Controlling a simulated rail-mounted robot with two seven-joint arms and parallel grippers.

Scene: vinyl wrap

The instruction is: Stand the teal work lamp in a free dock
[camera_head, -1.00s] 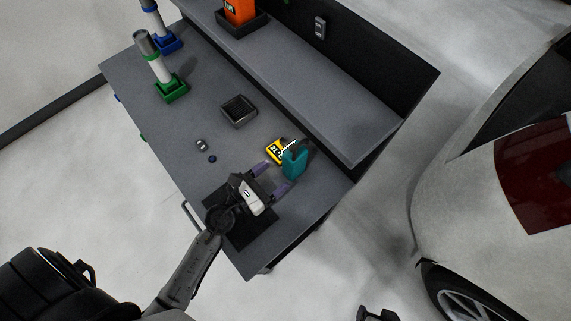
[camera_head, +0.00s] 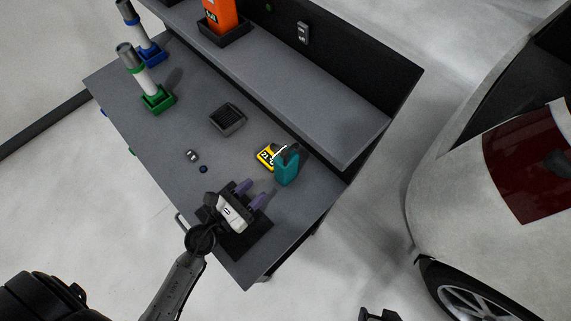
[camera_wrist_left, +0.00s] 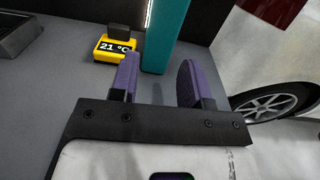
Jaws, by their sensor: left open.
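The teal work lamp (camera_head: 287,170) stands upright on the grey bench near its right end, beside a yellow display block. The lower part of the lamp also shows in the left wrist view (camera_wrist_left: 165,40), past the fingertips. My left gripper (camera_head: 252,193) is open and empty, a short gap from the lamp, with its two purple fingers pointing towards it. An empty black square dock (camera_head: 227,119) sits on the bench further left. A dark part at the bottom edge may be my right gripper (camera_head: 378,314); its fingers cannot be made out.
The yellow block (camera_head: 267,157) reading 21 °C is close by the lamp. Green (camera_head: 157,101) and blue (camera_head: 151,55) docks hold white cylinders at the left. An orange item (camera_head: 221,17) stands in a dock on the raised shelf (camera_head: 290,95). A car is at the right.

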